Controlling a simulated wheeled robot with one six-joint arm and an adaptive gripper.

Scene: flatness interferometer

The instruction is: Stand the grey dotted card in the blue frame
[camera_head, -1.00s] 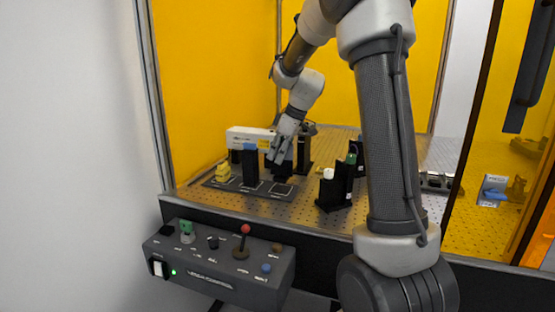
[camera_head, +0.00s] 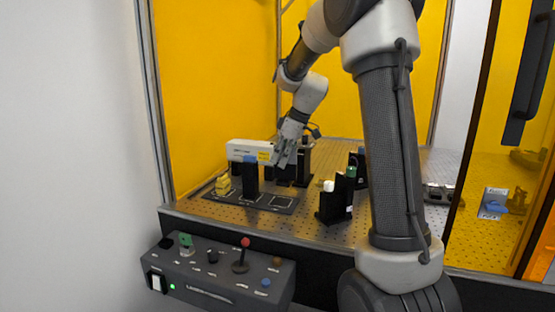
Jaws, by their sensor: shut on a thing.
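My gripper (camera_head: 285,157) is over the back part of the dark mat (camera_head: 238,199), pointing down. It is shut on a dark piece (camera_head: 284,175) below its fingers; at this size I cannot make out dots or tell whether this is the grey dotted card. A black upright holder with a blue top (camera_head: 250,177) stands on the mat, left of my gripper. It may be the blue frame, but its slot and any card in it cannot be made out.
A yellow stepped piece (camera_head: 223,185) sits at the mat's left end. A white instrument (camera_head: 249,150) stands behind. A control box (camera_head: 220,274) is in front.

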